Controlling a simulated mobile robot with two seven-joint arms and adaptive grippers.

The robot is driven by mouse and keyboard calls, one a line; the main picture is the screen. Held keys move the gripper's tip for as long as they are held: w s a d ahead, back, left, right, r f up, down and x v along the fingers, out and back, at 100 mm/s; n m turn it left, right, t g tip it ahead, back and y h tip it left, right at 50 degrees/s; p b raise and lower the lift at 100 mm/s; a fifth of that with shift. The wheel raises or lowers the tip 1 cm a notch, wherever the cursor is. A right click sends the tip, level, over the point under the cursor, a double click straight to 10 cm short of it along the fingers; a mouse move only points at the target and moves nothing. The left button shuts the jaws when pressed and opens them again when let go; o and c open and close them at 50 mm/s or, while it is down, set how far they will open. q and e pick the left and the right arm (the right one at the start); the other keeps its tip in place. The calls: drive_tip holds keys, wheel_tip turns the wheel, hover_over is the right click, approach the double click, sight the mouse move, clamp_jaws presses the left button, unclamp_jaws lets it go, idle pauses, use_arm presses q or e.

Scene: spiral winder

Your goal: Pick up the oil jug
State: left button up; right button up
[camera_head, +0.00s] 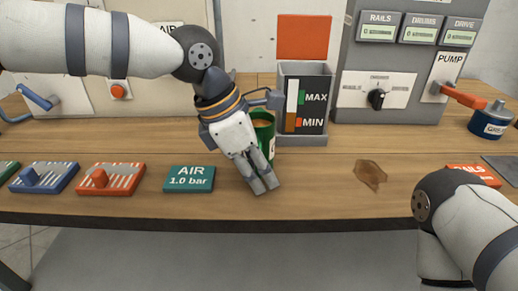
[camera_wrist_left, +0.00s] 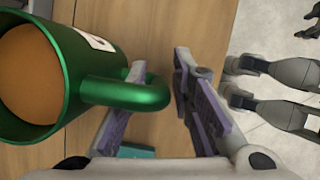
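The oil jug is a green metallic mug with brown liquid inside. It stands on the wooden bench in the head view (camera_head: 263,134), partly hidden behind my left gripper. In the left wrist view the oil jug (camera_wrist_left: 88,58) is at the left, with its handle reaching toward the fingers. My left gripper (camera_head: 265,186) points down in front of the jug. In the left wrist view the left gripper (camera_wrist_left: 162,65) has its fingers apart, with the handle's outer end at the gap, overlapping the left finger. Contact cannot be told. My right gripper is out of view.
An oil gauge box (camera_head: 305,138) with MAX and MIN marks stands right behind the jug. An AIR label plate (camera_head: 189,179) lies left of the gripper. A brown stain (camera_head: 370,174) marks the bench at the right. A blue can (camera_head: 490,122) stands far right.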

use_arm(q)
clamp_jaws()
drive_tip(key=shift+r, duration=0.1)
drive_tip(key=shift+r, duration=0.25)
wheel_tip(320, 180, up, 3)
drive_tip(key=shift+r, duration=0.15)
drive_tip(key=s+r+p, duration=0.2)
drive_tip(key=s+r, duration=0.7)
drive_tip(key=s, duration=0.5)
drive_tip(key=shift+d+p, duration=0.2)
drive_tip(key=shift+p, duration=0.1)
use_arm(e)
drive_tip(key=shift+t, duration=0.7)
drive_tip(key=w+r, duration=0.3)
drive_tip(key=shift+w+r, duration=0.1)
